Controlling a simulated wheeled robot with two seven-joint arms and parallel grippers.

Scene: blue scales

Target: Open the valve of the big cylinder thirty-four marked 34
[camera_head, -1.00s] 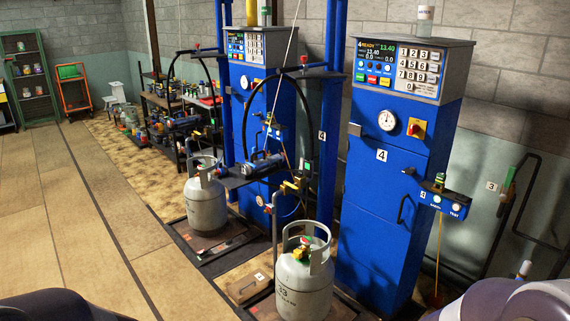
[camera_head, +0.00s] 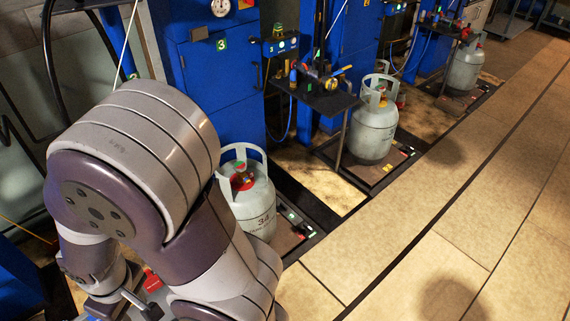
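The cylinder marked 34 (camera_head: 252,207) is a light grey gas bottle with a collar at its top. It stands upright on a low platform, just right of my large arm link, which covers part of its left side. Its valve (camera_head: 242,182), with red and green parts, shows inside the collar. My arm comes in from the lower left. Metal parts at its lower end, perhaps my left gripper (camera_head: 128,298), are partly cut off, so their opening cannot be told. They are left of the cylinder and apart from it. My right gripper is not in view.
A blue cabinet marked 3 (camera_head: 215,85) stands behind the cylinder. A small dark shelf (camera_head: 322,98) with tools juts out to its right. Another grey cylinder (camera_head: 371,128) and a farther one (camera_head: 463,66) stand along the row. The tiled floor (camera_head: 450,205) at right is clear.

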